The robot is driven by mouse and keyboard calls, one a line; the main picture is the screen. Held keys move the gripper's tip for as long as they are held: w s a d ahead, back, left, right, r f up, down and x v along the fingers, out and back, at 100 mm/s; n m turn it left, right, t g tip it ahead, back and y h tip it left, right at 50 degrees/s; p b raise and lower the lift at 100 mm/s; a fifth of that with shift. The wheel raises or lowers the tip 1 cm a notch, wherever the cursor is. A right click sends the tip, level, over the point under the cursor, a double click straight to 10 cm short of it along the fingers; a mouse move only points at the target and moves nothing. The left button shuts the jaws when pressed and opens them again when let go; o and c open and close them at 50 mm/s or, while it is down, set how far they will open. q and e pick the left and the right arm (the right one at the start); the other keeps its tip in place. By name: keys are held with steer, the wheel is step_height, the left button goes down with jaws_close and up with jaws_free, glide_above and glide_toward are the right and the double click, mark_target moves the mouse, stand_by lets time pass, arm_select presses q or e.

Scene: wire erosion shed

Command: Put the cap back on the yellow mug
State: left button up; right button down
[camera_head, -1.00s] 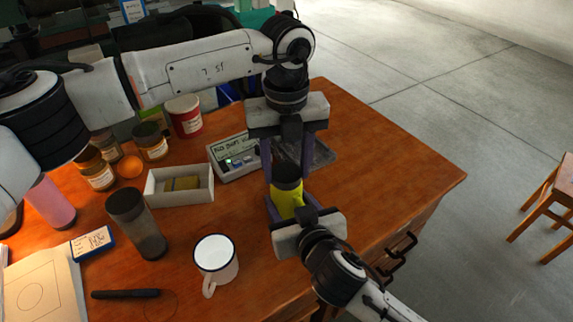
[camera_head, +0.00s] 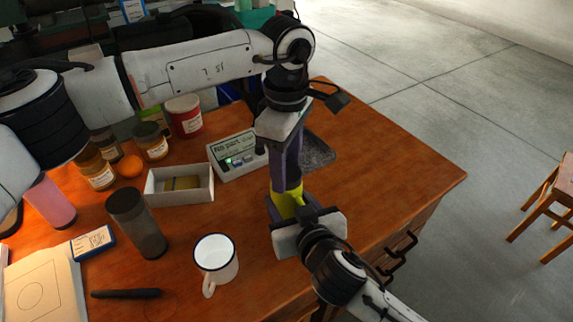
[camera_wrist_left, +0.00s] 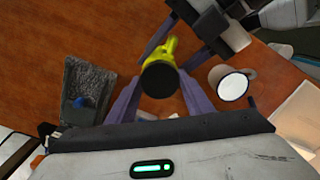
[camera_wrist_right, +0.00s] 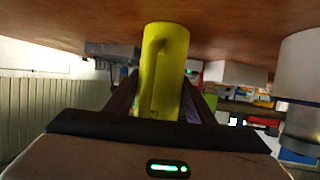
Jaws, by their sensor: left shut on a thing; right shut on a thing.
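The yellow mug (camera_head: 288,199) is near the table's right side, and my right gripper (camera_head: 284,207) is shut on it. In the right wrist view the mug (camera_wrist_right: 163,65) stands between the fingers. My left gripper (camera_head: 287,184) points down from above, with its fingers around the dark round cap (camera_wrist_left: 160,80), seen end-on in the left wrist view. The cap is in line with the mug's top, and yellow (camera_wrist_left: 165,50) shows just beyond it. In the head view my left fingers hide the cap. I cannot tell whether it is seated.
A white enamel mug (camera_head: 215,262) and a dark grey tumbler (camera_head: 137,225) stand to the left. A small open box (camera_head: 180,197), a display device (camera_head: 236,160) and a dark grey tray (camera_head: 318,153) lie behind. The table's right edge is close; its right-hand top is clear.

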arm_select(q)
steer(key=o, duration=1.1)
steer(key=shift+o, duration=0.2)
steer(key=shift+r, duration=0.1)
steer(key=shift+r, duration=2.2)
steer(key=shift+c, duration=0.4)
